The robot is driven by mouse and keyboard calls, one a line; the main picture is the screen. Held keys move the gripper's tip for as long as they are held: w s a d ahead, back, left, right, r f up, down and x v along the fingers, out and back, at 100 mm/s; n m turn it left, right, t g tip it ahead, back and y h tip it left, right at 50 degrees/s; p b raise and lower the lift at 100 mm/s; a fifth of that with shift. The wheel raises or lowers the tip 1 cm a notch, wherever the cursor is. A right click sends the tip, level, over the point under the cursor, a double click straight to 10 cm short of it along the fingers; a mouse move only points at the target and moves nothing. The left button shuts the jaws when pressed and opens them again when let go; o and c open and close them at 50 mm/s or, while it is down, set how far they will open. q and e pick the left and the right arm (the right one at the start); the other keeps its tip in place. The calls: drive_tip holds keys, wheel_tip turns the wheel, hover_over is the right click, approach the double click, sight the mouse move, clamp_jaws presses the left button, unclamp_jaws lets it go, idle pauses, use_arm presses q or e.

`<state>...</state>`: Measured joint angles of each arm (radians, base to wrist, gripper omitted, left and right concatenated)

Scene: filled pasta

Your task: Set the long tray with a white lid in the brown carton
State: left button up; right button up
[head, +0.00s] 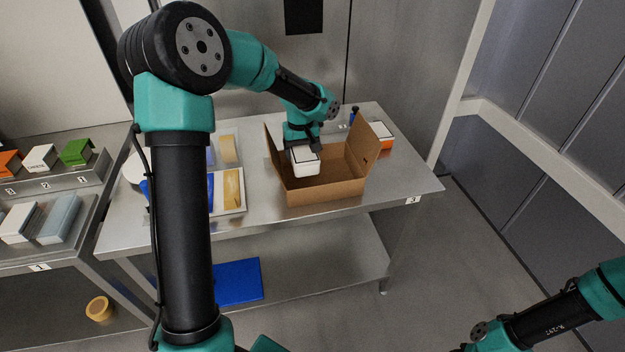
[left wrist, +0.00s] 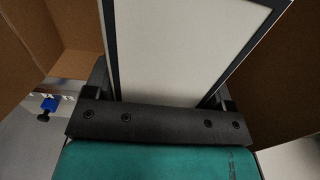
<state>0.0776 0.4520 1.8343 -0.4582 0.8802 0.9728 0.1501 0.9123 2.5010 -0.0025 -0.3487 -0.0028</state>
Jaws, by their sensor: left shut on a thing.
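The brown carton (head: 326,193) stands open on the metal table, its flaps spread outward. My left gripper (head: 304,145) is shut on the long tray with a white lid (head: 305,168), at the left part of the carton's opening. In the left wrist view the pale lid with a dark border (left wrist: 185,50) lies between the fingers (left wrist: 166,92). Brown carton walls (left wrist: 290,75) rise on both sides of it. I cannot tell whether the tray touches the carton floor. My right arm comes in at the bottom right, and its fingers are outside the picture.
A white and orange box (head: 381,134) stands right of the carton, near a small blue item (head: 354,116). A white-rimmed tray (head: 229,209) with yellow and blue contents lies to its left. Shelves with several small boxes (head: 60,219) are at the far left. The carton's right part looks empty.

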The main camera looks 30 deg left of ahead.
use_arm(q)
hover_over(303, 182)
drive_tip(key=shift+f, duration=3.1)
drive_tip(key=shift+f, duration=1.85)
drive_tip(key=shift+f, duration=0.15)
drive_tip(key=o, duration=0.8)
wheel_tip(303, 182, up, 12)
drive_tip(key=shift+r, duration=0.15)
